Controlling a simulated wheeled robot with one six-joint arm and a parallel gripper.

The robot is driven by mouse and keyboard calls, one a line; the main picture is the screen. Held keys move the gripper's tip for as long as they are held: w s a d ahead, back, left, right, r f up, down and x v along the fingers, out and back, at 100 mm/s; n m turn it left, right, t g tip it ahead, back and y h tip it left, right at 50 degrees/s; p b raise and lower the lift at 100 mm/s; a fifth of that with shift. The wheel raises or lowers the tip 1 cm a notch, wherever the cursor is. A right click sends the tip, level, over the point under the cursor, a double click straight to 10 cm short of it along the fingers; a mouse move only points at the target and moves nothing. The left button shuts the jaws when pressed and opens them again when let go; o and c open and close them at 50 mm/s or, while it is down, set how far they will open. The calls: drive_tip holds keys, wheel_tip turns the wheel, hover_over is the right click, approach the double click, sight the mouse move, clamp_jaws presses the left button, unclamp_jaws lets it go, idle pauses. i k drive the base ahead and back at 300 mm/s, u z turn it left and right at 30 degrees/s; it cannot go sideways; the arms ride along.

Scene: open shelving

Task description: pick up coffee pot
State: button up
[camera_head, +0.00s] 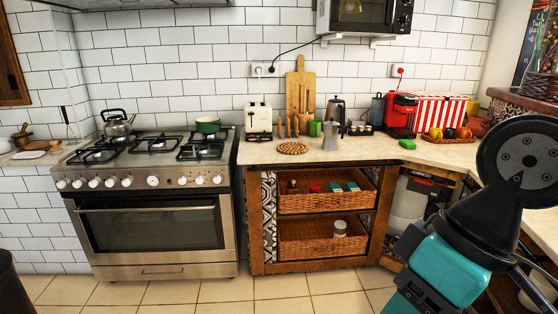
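A silver coffee pot (330,139), shaped like a moka pot, stands upright near the front edge of the counter (360,154), right of the stove. A taller dark pot or kettle (337,104) stands behind it, close to the wall; I cannot tell exactly what it is. Part of my arm, teal and black, fills the lower right of the picture, well right of the silver pot and apart from it. My gripper's fingers do not show.
A green cup (315,129), a round woven trivet (292,148) and a cream toaster (258,121) are left of the pot. A red coffee machine (401,114) stands to the right. Wicker drawers (320,240) sit below. The tiled floor (210,290) in front is clear.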

sight(330, 128)
drive_tip(key=i, duration=3.2)
drive_tip(key=z, duration=0.55)
